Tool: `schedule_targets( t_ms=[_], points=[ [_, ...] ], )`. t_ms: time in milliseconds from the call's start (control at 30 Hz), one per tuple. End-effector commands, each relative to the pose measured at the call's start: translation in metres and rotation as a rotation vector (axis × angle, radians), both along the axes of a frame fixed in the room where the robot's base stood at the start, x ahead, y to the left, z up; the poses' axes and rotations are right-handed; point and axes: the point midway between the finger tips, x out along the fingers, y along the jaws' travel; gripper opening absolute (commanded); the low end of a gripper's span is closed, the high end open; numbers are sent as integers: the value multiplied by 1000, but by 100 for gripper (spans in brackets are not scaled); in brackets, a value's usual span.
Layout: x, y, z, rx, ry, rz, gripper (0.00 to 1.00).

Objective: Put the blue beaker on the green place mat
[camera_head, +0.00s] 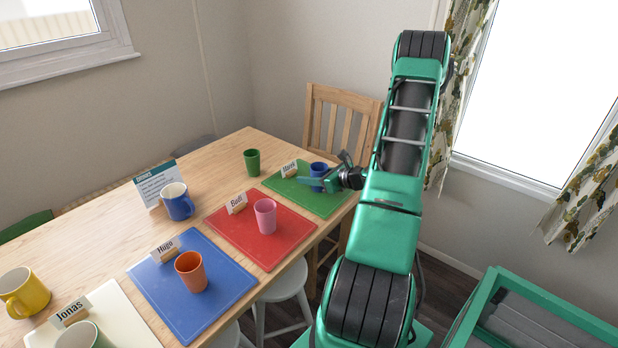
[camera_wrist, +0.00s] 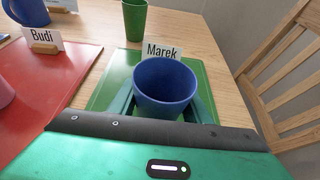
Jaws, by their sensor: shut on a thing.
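The blue beaker (camera_head: 319,170) is at the green place mat (camera_head: 325,202) at the far end of the table. My gripper (camera_head: 322,180) is shut on it, and it also shows upright between my fingers in the wrist view (camera_wrist: 165,85). The beaker appears over the mat; whether its base touches the mat is hidden by my gripper. The mat also shows in the wrist view (camera_wrist: 107,92), with the "Marek" name card (camera_wrist: 163,50) standing behind the beaker.
A green beaker (camera_head: 252,162) stands beyond the green mat. A pink beaker (camera_head: 265,215) stands on the red mat (camera_head: 245,243), and an orange beaker (camera_head: 191,271) on the blue mat (camera_head: 208,312). A blue mug (camera_head: 177,202) stands by a menu card (camera_head: 156,182). A chair (camera_head: 340,115) stands behind.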

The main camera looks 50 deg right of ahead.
Motion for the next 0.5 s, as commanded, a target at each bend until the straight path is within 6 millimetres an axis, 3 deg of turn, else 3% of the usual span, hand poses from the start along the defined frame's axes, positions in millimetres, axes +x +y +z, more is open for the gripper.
schedule_targets(
  t_ms=[167,200,267,500],
  points=[
    [0,0,-2,1,0,0,22],
    [0,0,-2,0,0,0,51],
    [0,0,-2,0,0,0,63],
    [0,0,-2,0,0,0,63]
  ],
)
